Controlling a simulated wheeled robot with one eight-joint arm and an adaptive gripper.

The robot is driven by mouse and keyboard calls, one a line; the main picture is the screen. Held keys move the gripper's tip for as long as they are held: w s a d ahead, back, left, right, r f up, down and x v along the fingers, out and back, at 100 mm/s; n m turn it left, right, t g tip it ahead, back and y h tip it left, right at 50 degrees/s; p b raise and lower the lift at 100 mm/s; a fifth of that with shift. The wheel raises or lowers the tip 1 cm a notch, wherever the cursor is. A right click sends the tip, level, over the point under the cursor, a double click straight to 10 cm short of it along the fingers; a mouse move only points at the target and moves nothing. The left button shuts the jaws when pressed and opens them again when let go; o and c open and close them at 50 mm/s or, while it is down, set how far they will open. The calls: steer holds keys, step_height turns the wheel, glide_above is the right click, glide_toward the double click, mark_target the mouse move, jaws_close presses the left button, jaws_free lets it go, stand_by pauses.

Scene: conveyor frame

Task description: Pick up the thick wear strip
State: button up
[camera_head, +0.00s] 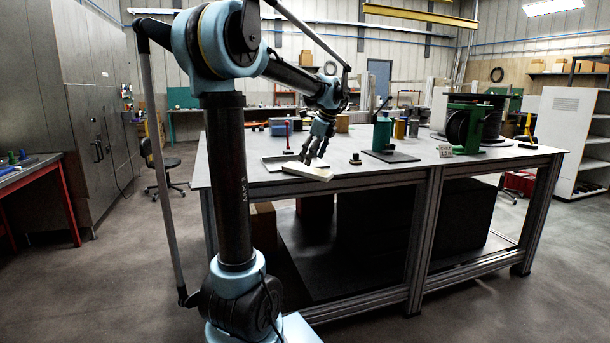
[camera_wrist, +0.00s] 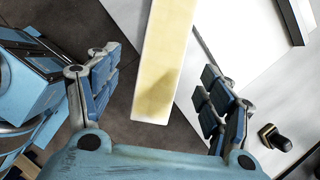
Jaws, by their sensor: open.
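A pale cream bar, which looks like the thick wear strip (camera_head: 307,171), lies at the front edge of the workbench, with one end sticking out past the edge. In the wrist view the strip (camera_wrist: 161,72) runs from the top edge down between my fingers, its near end over the floor. My gripper (camera_head: 314,157) is just above the strip, pointing down. In the wrist view my gripper (camera_wrist: 163,80) is open, with a finger on each side of the strip and visible gaps to it. Whether the strip touches anything besides the bench is unclear.
The grey workbench (camera_head: 235,168) has a shallow tray (camera_head: 272,164) behind the strip. A small black knob (camera_head: 355,158) stands to its right, also in the wrist view (camera_wrist: 274,137).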

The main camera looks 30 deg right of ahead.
mark_target(307, 169)
steer(key=shift+x, duration=2.65)
steer(key=shift+w+d, duration=0.1)
steer(key=shift+w, duration=0.05)
steer(key=c, duration=1.3)
